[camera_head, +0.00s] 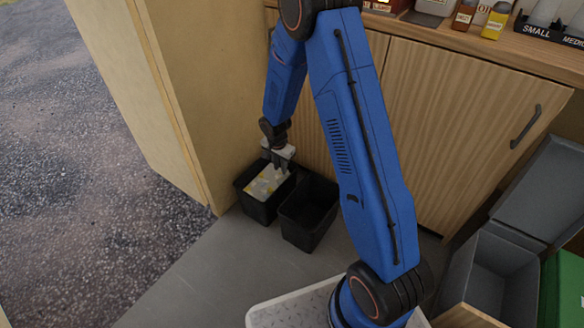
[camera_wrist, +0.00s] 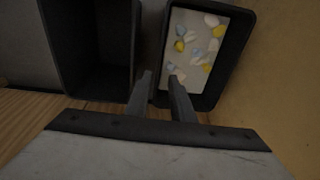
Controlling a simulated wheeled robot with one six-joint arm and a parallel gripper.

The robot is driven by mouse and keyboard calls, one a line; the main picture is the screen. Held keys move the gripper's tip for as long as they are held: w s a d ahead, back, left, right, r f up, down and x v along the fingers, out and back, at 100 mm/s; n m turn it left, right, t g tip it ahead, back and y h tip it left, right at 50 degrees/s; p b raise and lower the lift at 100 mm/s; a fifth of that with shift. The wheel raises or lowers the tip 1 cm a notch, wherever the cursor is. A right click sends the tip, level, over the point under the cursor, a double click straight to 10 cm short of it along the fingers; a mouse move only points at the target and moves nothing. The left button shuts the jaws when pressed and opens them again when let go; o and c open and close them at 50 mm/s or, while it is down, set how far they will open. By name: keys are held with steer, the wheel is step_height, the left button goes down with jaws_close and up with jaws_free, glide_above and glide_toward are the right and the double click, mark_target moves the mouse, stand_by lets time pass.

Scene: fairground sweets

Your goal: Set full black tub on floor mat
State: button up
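The full black tub (camera_head: 262,209) stands upright at the foot of the tan partition. Its inside shows a pale surface with white, yellow and bluish pieces. It also shows in the wrist view (camera_wrist: 236,50). My gripper (camera_head: 280,166) is low over this tub's side near the second tub. In the wrist view my gripper's fingers (camera_wrist: 160,76) are apart, around the line of the full tub's near side wall. I cannot tell if they touch it. I cannot pick out a separate floor mat; grey flooring (camera_head: 200,272) lies in front of the tubs.
An empty black tub (camera_head: 302,238) stands close beside the full one. A wooden cabinet (camera_head: 450,130) is behind, and the partition (camera_head: 165,100) is at left. A grey open bin (camera_head: 500,272) and a green box (camera_head: 562,290) are at right. Gravel (camera_head: 80,190) lies outside.

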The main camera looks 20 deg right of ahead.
steer(key=s+d+r+n+t, duration=0.15)
steer(key=s+r, duration=0.25)
steer(key=r, duration=0.5)
steer(key=s+d+r+n, duration=0.2)
steer(key=s+r, duration=0.2)
steer(key=r, duration=0.5)
steer(key=s+d+r+n, duration=0.1)
steer(key=s+r, duration=0.4)
steer(key=r, duration=0.5)
steer(key=s+r+n+t, duration=0.1)
steer(key=s+r+n, duration=0.2)
steer(key=s, duration=1)
steer(key=s+d+r+n+t, duration=0.1)
steer(key=s+r+n, duration=0.2)
steer(key=s+r, duration=0.5)
steer(key=s, duration=0.5)
steer(key=shift+r+y, duration=0.3)
steer(key=shift+y, duration=0.1)
